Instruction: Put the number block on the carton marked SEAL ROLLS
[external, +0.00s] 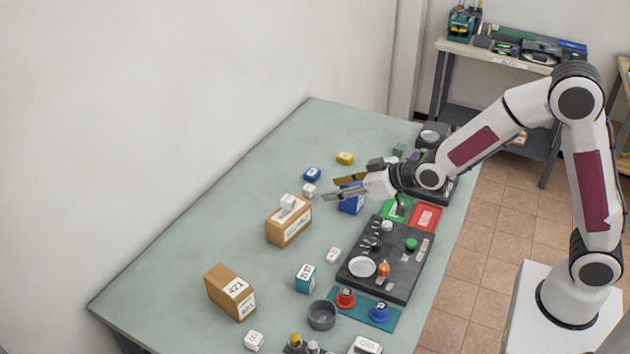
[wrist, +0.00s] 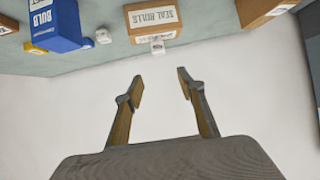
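The brown carton (external: 282,233) stands left of my gripper in the external view. It is at the top of the wrist view, upside down, with the SEAL ROLLS label (wrist: 153,17). A small white block (external: 287,201) rests on its top; it also shows in the wrist view (wrist: 157,45), its marking too small to read. Nothing touches this block. My gripper (external: 334,188) is above the table, right of and apart from the carton. Its two fingers (wrist: 159,82) are spread with nothing between them.
A blue BULB box (wrist: 62,28) is near my gripper. Small white blocks (external: 309,190) (external: 333,255) (external: 254,341) lie about the table. A second carton (external: 218,286), a teal box (external: 306,278) and a dark panel (external: 400,270) stand nearer the front. The table's left strip is clear.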

